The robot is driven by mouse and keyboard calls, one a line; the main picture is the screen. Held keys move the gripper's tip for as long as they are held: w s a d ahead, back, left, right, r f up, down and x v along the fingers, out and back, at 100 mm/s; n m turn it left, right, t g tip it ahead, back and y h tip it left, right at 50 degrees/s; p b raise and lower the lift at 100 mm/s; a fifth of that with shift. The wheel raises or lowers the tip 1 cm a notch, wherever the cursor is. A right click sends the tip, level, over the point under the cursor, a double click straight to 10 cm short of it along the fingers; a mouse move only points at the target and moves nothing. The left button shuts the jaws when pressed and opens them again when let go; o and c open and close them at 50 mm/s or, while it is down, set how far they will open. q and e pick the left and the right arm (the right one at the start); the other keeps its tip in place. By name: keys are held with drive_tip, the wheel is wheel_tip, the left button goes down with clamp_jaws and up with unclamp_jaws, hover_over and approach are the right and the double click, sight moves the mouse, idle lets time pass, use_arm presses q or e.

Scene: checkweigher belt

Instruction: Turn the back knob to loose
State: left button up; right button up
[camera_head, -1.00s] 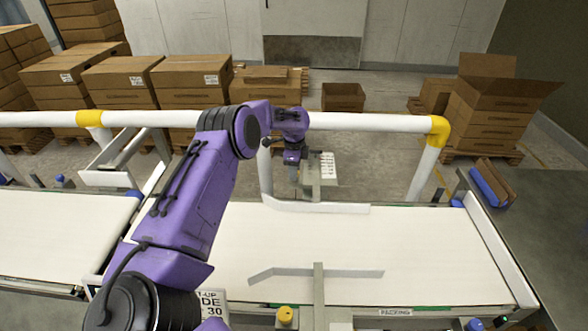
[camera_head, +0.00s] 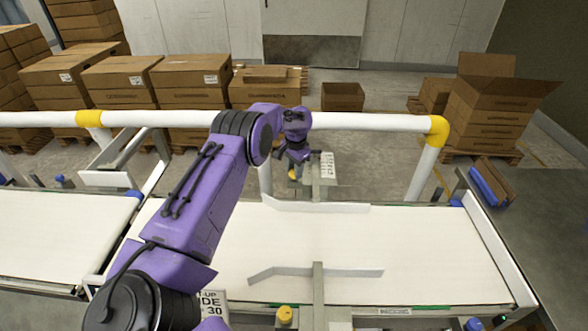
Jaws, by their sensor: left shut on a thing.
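The back knob (camera_head: 293,175) is a small yellow knob on the far side of the belt, beside the back rail's bracket (camera_head: 317,190). My left gripper (camera_head: 297,170) reaches over the belt from the left and is shut on this knob. Its fingers hide part of the knob, and the knob's exact turn cannot be read. A second yellow knob, the front one (camera_head: 285,314), sits at the near edge of the belt, with no gripper at it. My right gripper is not in view.
The white belt (camera_head: 420,235) is empty between the back guide rail (camera_head: 335,207) and the front guide rail (camera_head: 350,272). A white pipe rail with yellow joints (camera_head: 438,130) runs behind. A white scale plate (camera_head: 328,165) stands near the back knob. Cartons (camera_head: 190,80) are stacked beyond.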

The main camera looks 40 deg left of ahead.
use_arm(q)
drive_tip(key=shift+n, duration=1.2)
drive_tip(key=o, duration=1)
drive_tip(key=shift+o, duration=0.2)
wheel_tip(320, 180, up, 10)
drive_tip(key=b, duration=0.3)
drive_tip(key=shift+d+r, duration=0.2)
drive_tip(key=shift+r, duration=0.05)
